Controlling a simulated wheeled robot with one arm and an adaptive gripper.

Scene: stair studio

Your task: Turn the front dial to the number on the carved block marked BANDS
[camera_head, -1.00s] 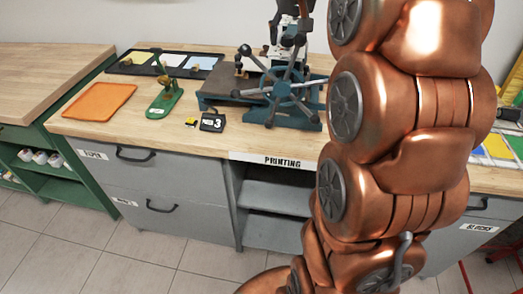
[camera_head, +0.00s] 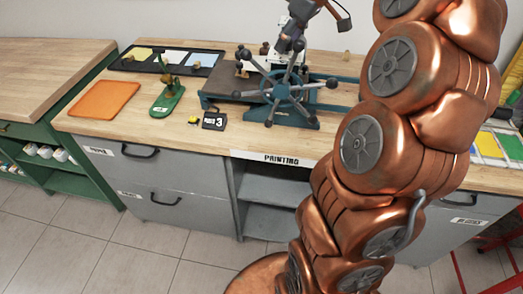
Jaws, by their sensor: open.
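The printing press (camera_head: 225,83) stands on the wooden worktop, with a blue-green spoked wheel (camera_head: 283,92) with dark knobs at its front. I cannot make out a numbered front dial or its setting. A small black block (camera_head: 213,121) with a white 3 and a small unreadable word lies left of the wheel. I cannot make out a carved block marked BANDS. My gripper (camera_head: 291,40) shows as a dark shape at the top edge, above and behind the wheel as seen here. It appears open and empty; its fingertips are hard to separate from the press behind.
A green-based tool (camera_head: 166,101), an orange mat (camera_head: 104,99) and a black tray (camera_head: 128,62) with coloured sheets lie left. A tiny yellow item (camera_head: 194,120) sits beside the black block. Coloured sheets (camera_head: 486,146) lie right. My copper arm hides much of the right worktop.

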